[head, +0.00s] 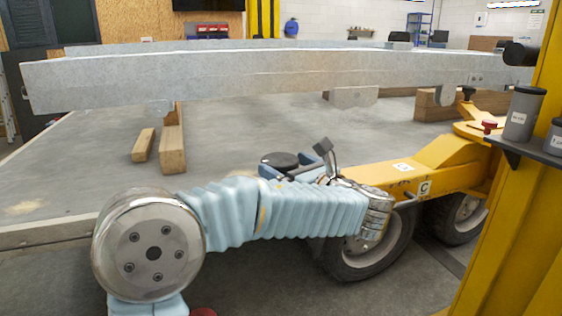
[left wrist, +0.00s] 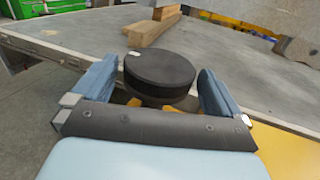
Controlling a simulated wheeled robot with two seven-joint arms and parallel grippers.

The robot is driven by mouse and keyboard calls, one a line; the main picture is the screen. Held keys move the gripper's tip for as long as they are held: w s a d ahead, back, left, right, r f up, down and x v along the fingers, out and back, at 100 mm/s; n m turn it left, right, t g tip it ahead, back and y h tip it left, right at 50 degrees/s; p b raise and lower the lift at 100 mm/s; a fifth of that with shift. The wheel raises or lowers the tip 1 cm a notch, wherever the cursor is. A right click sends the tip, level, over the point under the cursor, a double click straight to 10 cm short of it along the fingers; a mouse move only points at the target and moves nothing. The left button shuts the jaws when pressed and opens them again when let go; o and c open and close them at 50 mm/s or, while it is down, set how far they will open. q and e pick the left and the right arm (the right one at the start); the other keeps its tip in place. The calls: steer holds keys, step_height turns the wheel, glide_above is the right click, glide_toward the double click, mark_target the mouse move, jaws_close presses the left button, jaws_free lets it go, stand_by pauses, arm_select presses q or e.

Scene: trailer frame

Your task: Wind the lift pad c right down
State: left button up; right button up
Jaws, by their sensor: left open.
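The lift pad c is a black round pad (head: 280,160) at the end of a yellow lift arm (head: 375,174) that carries a "C" label. In the left wrist view the thick pad (left wrist: 160,75) stands on a short dark stem, with a bit of yellow below. My left gripper (head: 297,166) is open, its blue fingers on either side of the pad. In the left wrist view a gap shows between each finger and the pad; I cannot see contact. The lower stem is hidden by my gripper. My right gripper is not in view.
A long grey beam (head: 250,75) crosses above the grey platform (head: 235,135). Wooden blocks (head: 172,150) lie on the platform. A yellow post (head: 525,200) with a shelf of grey cups (head: 522,113) stands at right. Wheels (head: 370,250) sit below the yellow arm.

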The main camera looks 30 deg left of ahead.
arm_select(q)
steer(key=shift+x, duration=1.4)
steer(key=c, duration=0.7)
steer(key=shift+s+m+t+h, duration=0.1)
steer(key=shift+m+t+h, duration=0.2)
steer(key=shift+m+t, duration=0.15)
